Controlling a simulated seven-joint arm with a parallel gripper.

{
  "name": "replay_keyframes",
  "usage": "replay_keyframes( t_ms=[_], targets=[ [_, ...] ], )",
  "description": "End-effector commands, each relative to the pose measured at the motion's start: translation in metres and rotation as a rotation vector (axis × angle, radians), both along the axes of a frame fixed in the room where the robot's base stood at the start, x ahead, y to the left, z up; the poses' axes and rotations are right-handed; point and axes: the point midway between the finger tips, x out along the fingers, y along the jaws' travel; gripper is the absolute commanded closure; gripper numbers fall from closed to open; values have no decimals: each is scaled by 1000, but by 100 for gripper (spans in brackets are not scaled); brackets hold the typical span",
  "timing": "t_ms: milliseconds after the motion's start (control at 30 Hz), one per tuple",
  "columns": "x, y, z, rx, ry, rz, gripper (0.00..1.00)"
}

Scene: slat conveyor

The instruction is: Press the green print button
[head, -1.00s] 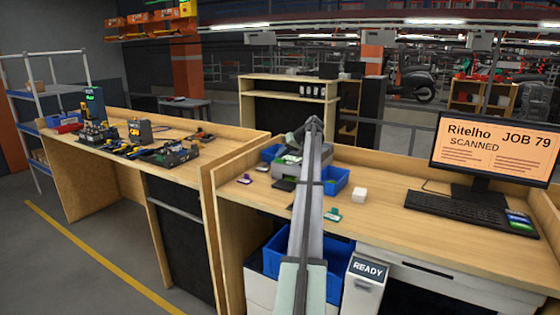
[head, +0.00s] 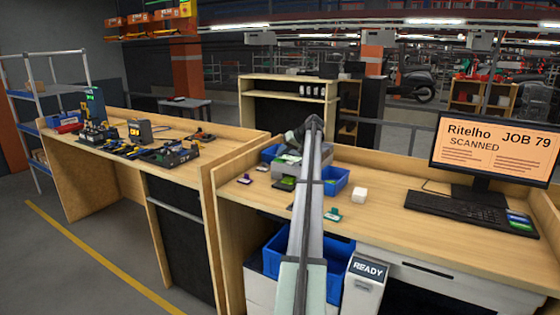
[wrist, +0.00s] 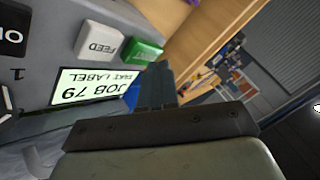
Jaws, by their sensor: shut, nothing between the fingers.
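The green button (wrist: 141,51) is on the grey face of a label printer (wrist: 45,65) in the wrist view, beside a white FEED button (wrist: 100,41). Its lettering is too small to read. A lit pale-green display (wrist: 98,87) by the buttons shows JOB 79 and a LABEL line, upside down. My gripper (wrist: 158,78) is shut and empty, its fingertips close beside the green button in the picture. I cannot tell whether they touch. In the head view, the printer (head: 288,161) is partly behind my arm and the green button cannot be made out.
Blue bins (head: 336,180) stand by the printer. A monitor (head: 495,145) reads JOB 79 SCANNED above a keyboard (head: 470,211). A READY box (head: 366,270) is below the bench front.

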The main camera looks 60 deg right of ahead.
Motion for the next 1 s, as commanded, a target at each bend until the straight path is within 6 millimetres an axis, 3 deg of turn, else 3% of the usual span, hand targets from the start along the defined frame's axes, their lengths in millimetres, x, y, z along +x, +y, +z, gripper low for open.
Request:
replay_keyframes(
  t_ms=[600, 1000],
  targets=[
    [0, 0, 10, 0, 0, 0, 100],
    [0, -1, 40, 0, -1, -1, 100]
  ],
)
